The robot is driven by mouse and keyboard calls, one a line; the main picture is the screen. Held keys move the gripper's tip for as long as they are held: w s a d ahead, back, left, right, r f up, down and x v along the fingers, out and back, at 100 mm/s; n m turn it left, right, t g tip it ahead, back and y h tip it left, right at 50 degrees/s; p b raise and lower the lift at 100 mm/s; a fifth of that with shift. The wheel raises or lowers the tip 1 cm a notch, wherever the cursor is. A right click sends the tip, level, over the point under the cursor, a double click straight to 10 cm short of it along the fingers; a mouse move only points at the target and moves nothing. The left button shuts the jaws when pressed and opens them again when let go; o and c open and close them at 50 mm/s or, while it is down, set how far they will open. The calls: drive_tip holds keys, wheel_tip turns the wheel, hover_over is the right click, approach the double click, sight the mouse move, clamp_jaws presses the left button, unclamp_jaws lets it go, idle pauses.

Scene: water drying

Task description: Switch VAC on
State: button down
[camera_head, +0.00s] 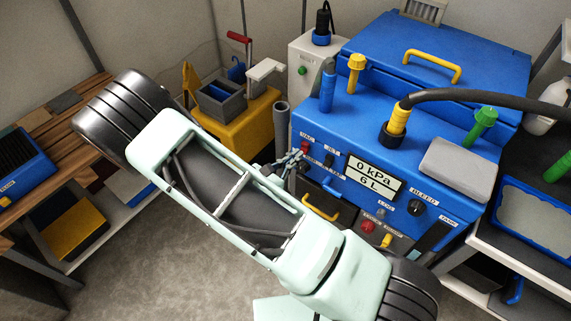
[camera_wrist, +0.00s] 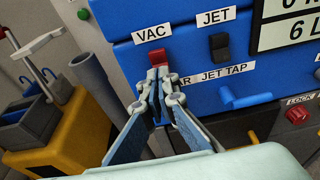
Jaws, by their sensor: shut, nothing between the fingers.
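The blue machine (camera_head: 420,140) has a red VAC rocker switch (camera_wrist: 157,57) under its VAC label in the wrist view. The same red switch (camera_head: 306,147) shows small in the head view. My gripper (camera_wrist: 158,76) is shut and empty, its fingertips pointing at the lower edge of the red switch. The tips overlap that edge in the picture; I cannot tell whether they touch it. In the head view my gripper (camera_head: 294,162) is at the left of the panel. The display (camera_head: 375,178) reads 0 kPa and 6 L.
Right of VAC are a black JET switch (camera_wrist: 219,46) and, lower, a blue JET TAP lever (camera_wrist: 245,98). A grey tube (camera_wrist: 90,75) stands left of the machine, near a yellow stand (camera_head: 233,128). A black BLEED knob (camera_head: 416,207) is further right.

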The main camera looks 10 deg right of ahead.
drive_tip(key=shift+w+d, duration=0.25)
drive_tip(key=shift+f, duration=0.1)
drive_tip(key=s+a+f+t+h+b, duration=0.1)
drive_tip(key=s+a+f+b, duration=0.2)
drive_tip(key=s+a, duration=0.6)
drive_tip(key=shift+s+a+f+b, duration=0.15)
drive_tip(key=shift+f+b, duration=0.05)
drive_tip(key=shift+b, duration=0.2)
idle(0.5)
idle(0.4)
